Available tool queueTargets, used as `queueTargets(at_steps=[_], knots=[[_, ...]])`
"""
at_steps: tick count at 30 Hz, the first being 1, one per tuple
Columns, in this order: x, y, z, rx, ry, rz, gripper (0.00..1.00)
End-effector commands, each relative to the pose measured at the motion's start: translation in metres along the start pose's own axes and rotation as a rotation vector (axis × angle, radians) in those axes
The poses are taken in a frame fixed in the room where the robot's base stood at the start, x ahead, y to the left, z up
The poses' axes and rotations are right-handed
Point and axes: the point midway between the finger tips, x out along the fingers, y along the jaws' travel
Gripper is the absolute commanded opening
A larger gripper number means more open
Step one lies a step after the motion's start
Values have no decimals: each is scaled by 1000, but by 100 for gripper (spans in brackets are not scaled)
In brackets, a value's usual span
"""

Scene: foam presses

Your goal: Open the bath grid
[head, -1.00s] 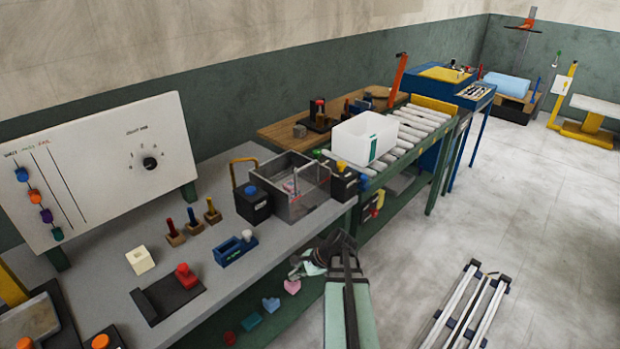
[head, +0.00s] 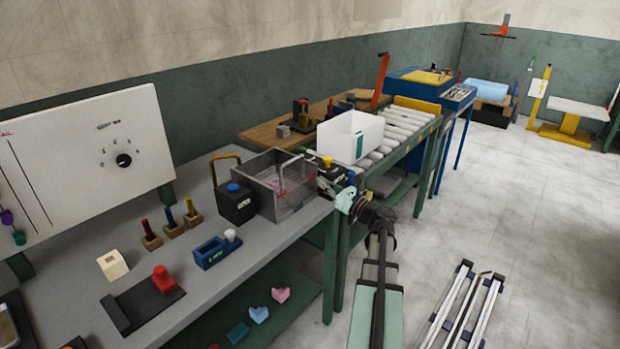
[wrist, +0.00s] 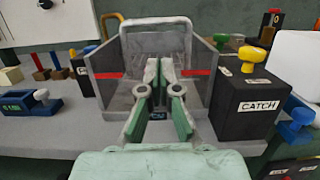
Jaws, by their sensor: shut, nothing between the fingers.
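In the head view my gripper (head: 346,198) is beside the bench's right end; contact cannot be told.
A black box labelled CATCH (wrist: 246,106) with a yellow knob stands right of the bath. A black box with a blue knob (head: 236,204) stands left. A white bin (head: 350,138) sits by the roller conveyor (head: 410,118).

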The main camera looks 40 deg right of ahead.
Motion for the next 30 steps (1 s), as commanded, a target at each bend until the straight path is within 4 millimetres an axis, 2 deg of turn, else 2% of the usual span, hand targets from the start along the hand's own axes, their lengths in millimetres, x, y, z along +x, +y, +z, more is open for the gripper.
queueTargets(at_steps=[5,19,24,30], knots=[[13,-2,4,11,-12,-3,0],[85,-2,4,9,-10,-2,0],[97,-2,3,8,-10,-3,0],[100,-1,3,8,-10,-4,0]])
